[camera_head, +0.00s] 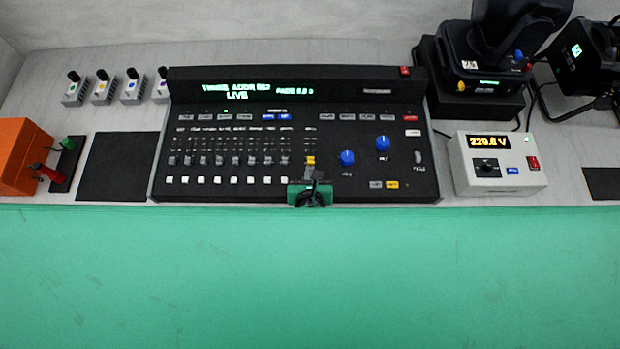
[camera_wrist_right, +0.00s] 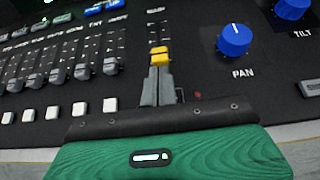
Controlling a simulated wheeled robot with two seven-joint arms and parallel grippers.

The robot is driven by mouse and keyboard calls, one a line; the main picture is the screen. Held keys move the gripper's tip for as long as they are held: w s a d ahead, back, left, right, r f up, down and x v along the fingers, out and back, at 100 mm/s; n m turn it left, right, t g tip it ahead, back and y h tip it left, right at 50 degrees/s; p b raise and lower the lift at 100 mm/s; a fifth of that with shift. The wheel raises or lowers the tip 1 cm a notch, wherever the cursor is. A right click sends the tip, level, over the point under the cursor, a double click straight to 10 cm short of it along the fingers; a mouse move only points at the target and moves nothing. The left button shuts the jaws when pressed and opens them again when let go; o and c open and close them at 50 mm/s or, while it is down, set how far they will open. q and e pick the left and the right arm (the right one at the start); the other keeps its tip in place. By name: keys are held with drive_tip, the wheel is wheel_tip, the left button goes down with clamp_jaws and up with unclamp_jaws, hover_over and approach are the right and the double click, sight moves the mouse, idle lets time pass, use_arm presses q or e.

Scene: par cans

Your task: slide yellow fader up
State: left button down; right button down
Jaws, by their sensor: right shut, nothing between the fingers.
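The yellow fader (camera_head: 310,160) sits near the lower part of its slot, at the right end of the fader row on the black lighting console (camera_head: 350,95). In the right wrist view the yellow fader cap (camera_wrist_right: 159,55) is just beyond my fingertips. My right gripper (camera_head: 310,174) is shut and empty, its fingertips at the near side of the yellow cap; whether they touch it I cannot tell. The shut fingers also show in the right wrist view (camera_wrist_right: 158,80). Part of the slot below the cap is hidden by the fingers. My left gripper is not in view.
Several grey faders (camera_head: 220,160) stand left of the yellow one. Blue PAN (camera_wrist_right: 233,39) and TILT (camera_wrist_right: 292,7) knobs are to its right. A white voltage box (camera_head: 497,165) stands right of the console. The green front area (camera_head: 300,280) is clear.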

sight(311, 149)
drive_tip(key=shift+w+f, duration=0.15)
drive_tip(key=shift+w, duration=0.15)
drive_tip(key=w+p, duration=0.1)
drive_tip(key=w, duration=0.7)
drive_tip(key=shift+w, duration=0.35)
drive_tip(key=shift+w+d, duration=0.1)
drive_tip(key=shift+p, duration=0.3)
